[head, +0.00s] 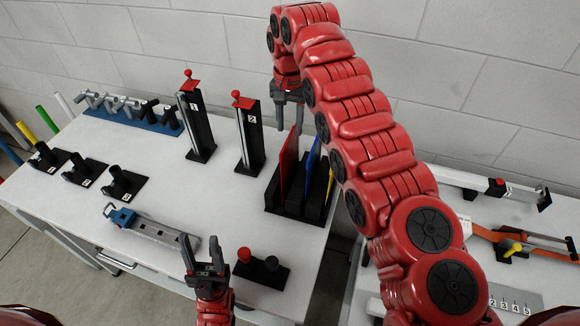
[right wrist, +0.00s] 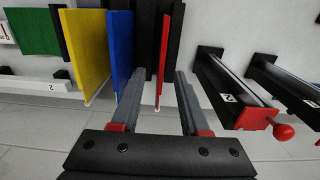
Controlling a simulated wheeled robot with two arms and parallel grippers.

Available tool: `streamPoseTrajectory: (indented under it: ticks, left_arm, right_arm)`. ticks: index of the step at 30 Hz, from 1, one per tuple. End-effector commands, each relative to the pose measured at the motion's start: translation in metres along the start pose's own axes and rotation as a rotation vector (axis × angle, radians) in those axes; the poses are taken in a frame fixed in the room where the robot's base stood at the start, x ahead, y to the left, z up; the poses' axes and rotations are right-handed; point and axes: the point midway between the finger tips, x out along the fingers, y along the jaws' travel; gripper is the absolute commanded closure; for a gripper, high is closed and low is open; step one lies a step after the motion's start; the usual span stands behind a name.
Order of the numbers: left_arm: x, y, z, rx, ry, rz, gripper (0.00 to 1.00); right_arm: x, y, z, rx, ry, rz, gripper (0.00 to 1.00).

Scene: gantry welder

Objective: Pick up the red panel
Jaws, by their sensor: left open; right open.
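The red panel (head: 288,162) stands upright in the left slot of a black rack (head: 285,206) on the table. My right gripper (head: 289,129) is open above the rack, with its fingers pointing down at the panel's upper edge. In the right wrist view the red panel (right wrist: 163,62) shows edge-on between the two open fingers (right wrist: 162,75); I cannot tell whether either finger touches it. My left gripper (head: 214,250) is open and empty over the table's front part, pointing away from me.
A blue panel (head: 312,160) and a yellow panel (head: 329,186) stand right of the red one. Left of the rack stands the numbered post 2 (head: 250,140) with a red knob. A red-and-black knob base (head: 262,272) lies in front. Open table lies between them.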

Motion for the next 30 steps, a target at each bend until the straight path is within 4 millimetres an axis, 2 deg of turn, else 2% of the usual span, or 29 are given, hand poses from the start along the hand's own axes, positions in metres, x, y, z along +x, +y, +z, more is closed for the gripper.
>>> streamPoseTrajectory:
  ticks: [9,17,20,30]
  left_arm:
    - [0.017,-0.001,-0.003,0.0,-0.001,0.0,0.5]
    - [0.025,-0.001,-0.004,0.0,-0.001,0.0,0.5]
    - [0.036,-0.002,-0.006,0.0,0.0,0.0,0.5]
    - [0.048,-0.002,-0.008,0.0,-0.001,0.0,0.5]
  right_arm:
    - [0.04,0.0,0.0,0.0,-0.003,-0.002,0.55]
    - [0.053,-0.001,-0.002,0.0,0.001,-0.003,0.55]
    - [0.064,0.0,-0.004,0.0,-0.004,0.0,0.55]
    - [0.101,-0.002,-0.009,-0.002,0.001,-0.003,0.55]
